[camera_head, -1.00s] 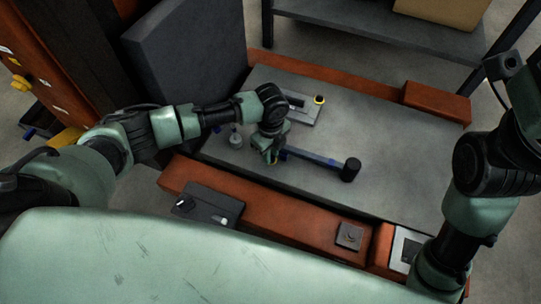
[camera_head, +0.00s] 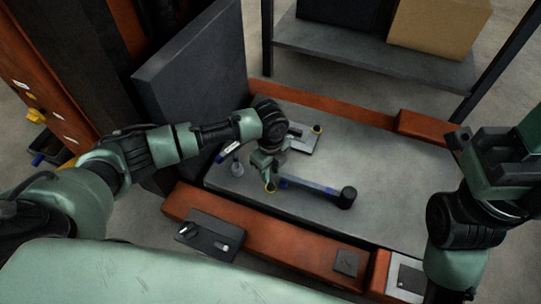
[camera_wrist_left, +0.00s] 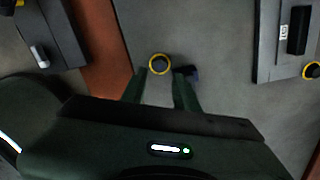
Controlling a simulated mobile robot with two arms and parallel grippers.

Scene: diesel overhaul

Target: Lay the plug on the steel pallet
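The plug, a small dark disc with a yellow rim (camera_head: 271,187), sits on the wide grey steel pallet (camera_head: 390,170). In the left wrist view the plug (camera_wrist_left: 160,64) lies just beyond and between my left fingertips. My left gripper (camera_head: 267,172) is low over the pallet, and its fingers (camera_wrist_left: 160,82) are spread with a gap between them and nothing seen clamped. Whether a finger touches the plug cannot be told. My right gripper (camera_head: 495,150) is at the right, away from the plug; its fingertips are not clear.
A dark-headed tool with a blue-banded handle (camera_head: 312,186) lies beside the plug. A small plate (camera_head: 302,143) with a block and another yellow-rimmed piece (camera_head: 317,129) lies behind.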

